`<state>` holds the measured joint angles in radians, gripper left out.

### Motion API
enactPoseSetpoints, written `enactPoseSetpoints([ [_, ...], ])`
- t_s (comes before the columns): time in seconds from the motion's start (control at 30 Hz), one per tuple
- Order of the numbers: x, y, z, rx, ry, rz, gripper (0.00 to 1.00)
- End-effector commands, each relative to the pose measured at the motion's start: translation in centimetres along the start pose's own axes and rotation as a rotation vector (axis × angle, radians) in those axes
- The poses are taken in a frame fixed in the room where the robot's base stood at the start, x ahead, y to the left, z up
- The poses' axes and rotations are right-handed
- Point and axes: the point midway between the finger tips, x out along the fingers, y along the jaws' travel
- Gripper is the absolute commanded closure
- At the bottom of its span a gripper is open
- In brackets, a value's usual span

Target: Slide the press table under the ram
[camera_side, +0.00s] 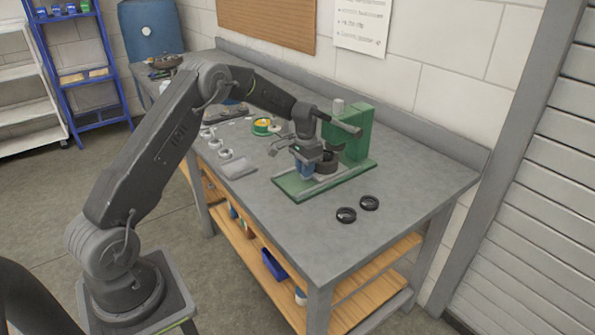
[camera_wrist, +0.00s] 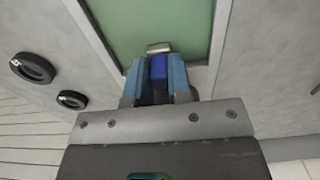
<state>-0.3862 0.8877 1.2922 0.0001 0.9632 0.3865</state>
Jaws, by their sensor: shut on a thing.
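The green press (camera_side: 352,143) stands on the bench, its upright at the back of a green base plate (camera_side: 358,172). Pale rails run along the base, and the wrist view shows them either side of the green strip (camera_wrist: 150,22). A dark round piece (camera_side: 327,161) sits over the base beside my gripper. My gripper (camera_side: 306,168) is low at the front of the press. In the wrist view its light blue fingers (camera_wrist: 157,75) are shut on a dark blue handle (camera_wrist: 158,67), with a small grey metal block (camera_wrist: 158,47) just beyond. The table behind the handle is mostly hidden.
Two black rings (camera_side: 346,215) (camera_side: 369,203) lie on the bench to the right of the press. A grey tray (camera_side: 238,169), several small round parts and a green-yellow dish (camera_side: 263,127) lie to the left. The bench's front right is clear.

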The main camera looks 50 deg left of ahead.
Motion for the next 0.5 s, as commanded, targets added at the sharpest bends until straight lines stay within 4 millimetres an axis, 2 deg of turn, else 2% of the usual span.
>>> enactPoseSetpoints([
  [0.27,-0.09,-0.06,-0.14,-0.001,0.005,-0.002,1.0],
  [0.3,-0.09,-0.06,-0.13,-0.001,0.005,-0.002,0.78],
  [0.5,-0.05,-0.03,-0.09,-0.001,0.003,-0.001,0.59],
])
